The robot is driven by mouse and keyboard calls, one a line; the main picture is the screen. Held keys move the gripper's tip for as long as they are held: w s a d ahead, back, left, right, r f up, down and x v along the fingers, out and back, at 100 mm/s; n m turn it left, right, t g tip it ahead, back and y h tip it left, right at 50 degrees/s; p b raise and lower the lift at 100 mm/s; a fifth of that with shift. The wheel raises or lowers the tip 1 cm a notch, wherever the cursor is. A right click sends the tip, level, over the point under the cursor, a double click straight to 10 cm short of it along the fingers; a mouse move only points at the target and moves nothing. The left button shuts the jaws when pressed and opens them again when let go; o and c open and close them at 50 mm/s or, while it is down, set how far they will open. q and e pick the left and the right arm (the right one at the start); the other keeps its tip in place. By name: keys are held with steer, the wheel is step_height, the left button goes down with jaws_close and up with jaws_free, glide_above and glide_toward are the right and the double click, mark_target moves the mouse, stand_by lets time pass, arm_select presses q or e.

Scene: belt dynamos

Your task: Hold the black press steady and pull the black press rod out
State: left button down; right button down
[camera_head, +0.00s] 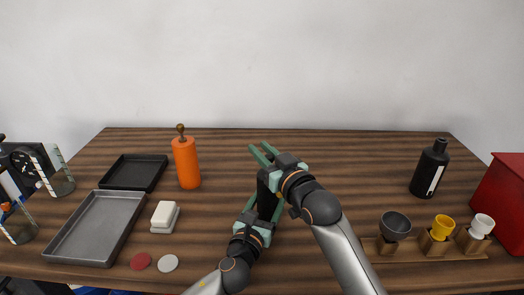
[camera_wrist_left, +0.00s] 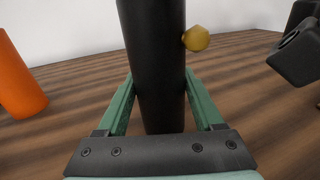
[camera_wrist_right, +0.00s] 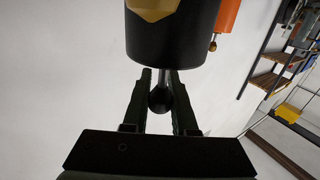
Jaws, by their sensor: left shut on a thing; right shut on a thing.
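The black press (camera_head: 266,196) stands upright as a dark cylinder, largely hidden by my arms in the head view. My left gripper (camera_head: 265,208) is shut around its body; the left wrist view shows the black body (camera_wrist_left: 155,60) between the green fingers, with a gold fitting (camera_wrist_left: 197,38) on its side. My right gripper (camera_head: 262,154) is above the press, shut on the round black knob of the press rod (camera_wrist_right: 160,98). In the right wrist view the press body (camera_wrist_right: 165,45) is just beyond the knob.
An orange press (camera_head: 186,162) stands at left, near a black tray (camera_head: 134,172), a grey tray (camera_head: 62,248) and white blocks (camera_head: 165,216). At right are a black bottle (camera_head: 429,168), a wooden rack (camera_head: 408,252) with a bowl and cups, and a red box (camera_head: 500,205).

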arm_select(q)
steer(key=shift+f, duration=0.25)
arm_select(e)
steer(key=shift+r, duration=2.65)
steer(key=c, duration=0.7)
jaws_free()
steer(key=shift+f, duration=0.1)
steer(key=shift+c, duration=0.2)
steer(key=shift+o, duration=0.2)
steer(key=shift+f, duration=0.1)
steer(key=shift+s, duration=0.1)
steer(key=shift+s+d, duration=0.2)
steer(key=v, duration=1.1)
steer(key=shift+s, duration=0.2)
